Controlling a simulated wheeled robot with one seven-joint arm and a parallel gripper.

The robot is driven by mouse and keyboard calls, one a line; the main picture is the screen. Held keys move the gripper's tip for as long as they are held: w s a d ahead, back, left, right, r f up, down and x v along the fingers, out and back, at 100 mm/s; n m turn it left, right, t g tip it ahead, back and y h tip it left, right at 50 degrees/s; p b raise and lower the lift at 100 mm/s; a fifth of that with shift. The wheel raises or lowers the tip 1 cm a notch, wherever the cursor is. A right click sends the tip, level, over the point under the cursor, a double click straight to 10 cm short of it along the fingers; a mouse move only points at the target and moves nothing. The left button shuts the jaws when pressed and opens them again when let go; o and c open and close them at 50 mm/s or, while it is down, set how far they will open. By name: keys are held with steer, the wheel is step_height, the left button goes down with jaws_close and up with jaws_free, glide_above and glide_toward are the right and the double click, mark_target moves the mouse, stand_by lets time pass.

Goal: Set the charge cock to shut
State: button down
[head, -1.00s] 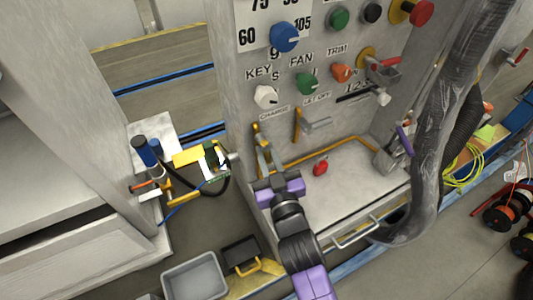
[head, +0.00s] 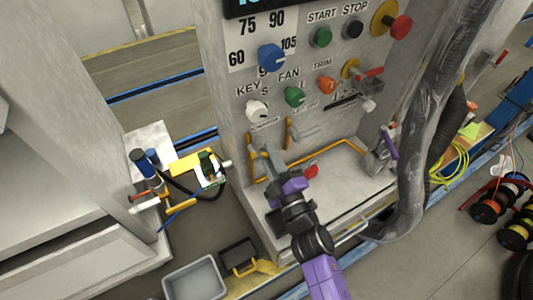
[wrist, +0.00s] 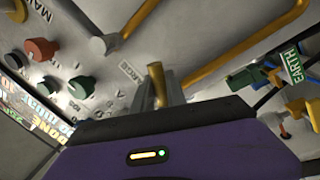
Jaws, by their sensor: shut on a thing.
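The charge cock (head: 252,141) is on the panel's lower left in the head view, under the CHARGE label (head: 265,125).
The let-off cock (head: 303,132), with its grey lever, sits just right. A red knob (head: 311,172) is close beside my gripper on the ledge. A thick hose (head: 418,160) hangs at the right. A grey bin (head: 195,280) stands on the floor.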

steer(key=n, duration=0.2)
steer(key=r+n+y, duration=0.1)
steer(key=n, duration=0.3)
steer(key=shift+w+d+r+n+g+y+p, duration=0.1)
steer(key=shift+d+r+n+g+y+p, duration=0.05)
steer(key=shift+r+n+g+y+p, duration=0.2)
steer(key=shift+n, duration=0.25)
steer(key=c, duration=1.3)
jaws_free()
steer(key=shift+c, duration=0.2)
steer(key=v, duration=0.8)
